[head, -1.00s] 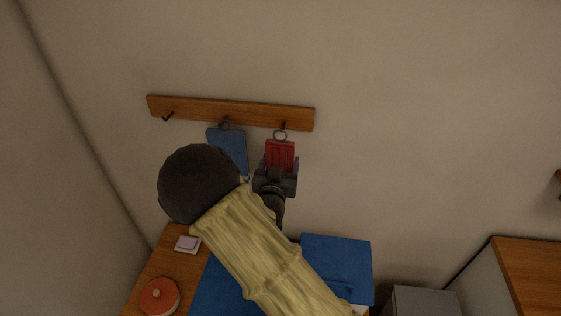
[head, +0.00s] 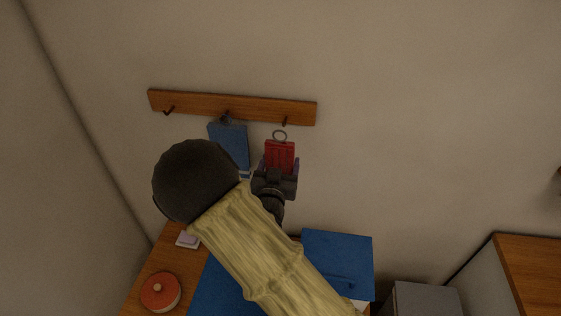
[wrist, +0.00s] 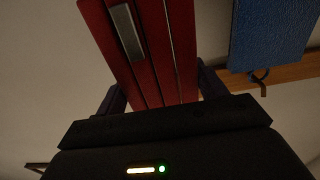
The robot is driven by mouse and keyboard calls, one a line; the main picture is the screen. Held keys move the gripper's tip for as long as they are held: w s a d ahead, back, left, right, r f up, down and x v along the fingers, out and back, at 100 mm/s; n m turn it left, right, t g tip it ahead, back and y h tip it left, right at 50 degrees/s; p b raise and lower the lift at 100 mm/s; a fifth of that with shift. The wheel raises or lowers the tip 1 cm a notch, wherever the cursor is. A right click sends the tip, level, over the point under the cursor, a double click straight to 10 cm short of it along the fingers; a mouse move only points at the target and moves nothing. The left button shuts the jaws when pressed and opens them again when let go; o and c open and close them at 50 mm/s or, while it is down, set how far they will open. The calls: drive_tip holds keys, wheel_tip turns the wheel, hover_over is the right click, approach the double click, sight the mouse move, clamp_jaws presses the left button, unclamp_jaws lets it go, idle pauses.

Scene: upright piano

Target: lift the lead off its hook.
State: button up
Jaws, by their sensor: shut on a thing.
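The lead is a red strap-like bundle (head: 279,156) with a metal ring (head: 280,136) at its top. My gripper (head: 276,176) is shut on its lower part, and the lead hangs upright above the jaws. In the head view the ring shows just below and in front of the right hook (head: 284,121), with a small gap between them. In the wrist view the red lead (wrist: 150,45) fills the space between my two fingers (wrist: 160,92); its ring is out of that view.
A wooden rail (head: 250,107) on the wall carries the hooks. A blue item (head: 229,142) hangs from the middle hook, close left of the lead; the left hook (head: 168,110) is bare. Below are a wooden surface with a red round lidded thing (head: 160,291) and a blue panel (head: 338,262).

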drive_tip(key=s, duration=0.3)
drive_tip(key=shift+s+a, duration=0.15)
drive_tip(key=shift+a, duration=0.2)
